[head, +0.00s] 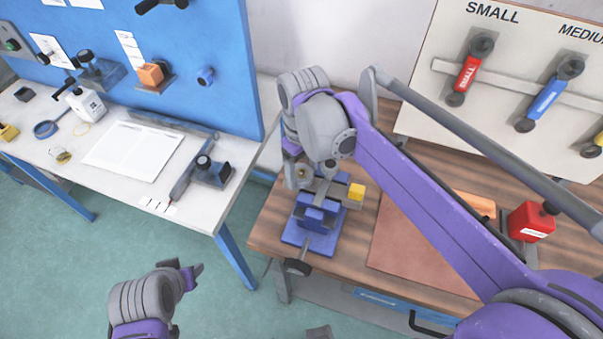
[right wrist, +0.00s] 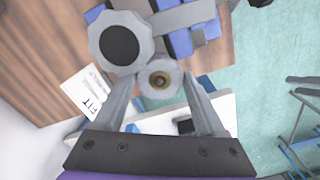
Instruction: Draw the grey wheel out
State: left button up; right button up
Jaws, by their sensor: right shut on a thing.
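The wheel also shows in the head view (head: 302,175), at the back left of a blue vice-like fixture (head: 317,216) on the wooden bench. A larger grey faceted knob (right wrist: 121,38) with a dark centre is right beside the wheel. My right arm hides part of the fixture's back. My left gripper (head: 192,274) is low at the left, away from the benches; its opening is unclear.
A yellow block (head: 356,192) is on the fixture's right side, and a black knob (head: 298,267) is at its front. A brown mat (head: 400,235) and a red container (head: 530,221) lie further right. A white table (head: 202,206) stands left, across a gap.

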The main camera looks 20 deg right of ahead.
pick_arm(q)
jog(key=shift+r, duration=0.15)
pick_arm(e)
jog(key=shift+r, duration=0.15)
pick_arm(q)
jog(key=shift+w+r+p, duration=0.25)
jog(key=shift+r+p, duration=0.2)
jog(key=shift+r, duration=0.15)
jog(key=shift+w+r+p, duration=0.25)
jog(key=shift+r+p, duration=0.2)
jog(key=shift+r, duration=0.1)
pick_arm(e)
jog(key=shift+r, duration=1.55)
pick_arm(q)
jog(key=shift+r, duration=0.1)
pick_arm(e)
jog(key=shift+r, duration=0.1)
jog(key=shift+r+p, duration=0.35)
jog(key=shift+r, duration=0.2)
jog(key=shift+r+p, duration=0.65)
jog(key=shift+r, duration=0.7)
pick_arm(q)
jog(key=r, duration=0.1)
jog(key=w+r, duration=0.1)
jog(key=shift+w+r+t, duration=0.3)
jog(key=shift+r, duration=0.1)
jog(key=shift+s, duration=0.2)
pick_arm(e)
jog(key=shift+s+a+f, duration=0.1)
jog(key=shift+s, duration=0.05)
